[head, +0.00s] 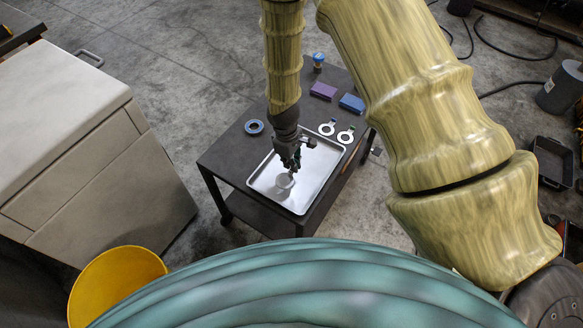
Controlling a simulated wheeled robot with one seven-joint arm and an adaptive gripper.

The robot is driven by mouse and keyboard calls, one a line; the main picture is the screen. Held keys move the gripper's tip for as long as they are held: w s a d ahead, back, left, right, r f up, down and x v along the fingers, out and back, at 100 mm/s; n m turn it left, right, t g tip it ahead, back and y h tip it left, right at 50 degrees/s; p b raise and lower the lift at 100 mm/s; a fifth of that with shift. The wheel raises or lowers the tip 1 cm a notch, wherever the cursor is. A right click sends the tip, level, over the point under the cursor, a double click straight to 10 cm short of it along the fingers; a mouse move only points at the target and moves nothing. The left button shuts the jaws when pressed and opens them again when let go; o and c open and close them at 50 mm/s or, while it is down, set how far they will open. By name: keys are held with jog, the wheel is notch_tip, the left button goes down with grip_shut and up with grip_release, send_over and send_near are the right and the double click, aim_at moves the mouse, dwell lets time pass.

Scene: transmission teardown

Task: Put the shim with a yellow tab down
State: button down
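My gripper (290,168) points down over the metal tray (313,187) on a dark cart. A small grey round part (284,182) shows right under the fingertips. I cannot tell whether the fingers hold it or it rests in the tray, and no yellow tab shows on it. Two pale ring-shaped pieces with tabs, one farther back (327,128) and one nearer (345,135), lie on the cart behind the tray. Their tab colours are too small to tell surely. The finger opening is too small and dark to read.
The dark cart top (232,150) also holds a dark blue ring (254,127), a purple box (323,91), a blue box (352,103) and a blue-and-yellow item (318,62). A grey cabinet (80,150) and a yellow bin (115,285) stand left. The tray's right part is bare.

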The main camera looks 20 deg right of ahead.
jog(key=shift+f, duration=1.65)
jog(key=c, duration=1.6)
grip_release()
jog(key=shift+f, duration=0.1)
jog(key=shift+c, duration=0.2)
notch_tip(320, 180, up, 12)
jog(key=shift+w+a, duration=0.3)
jog(key=shift+a, duration=0.15)
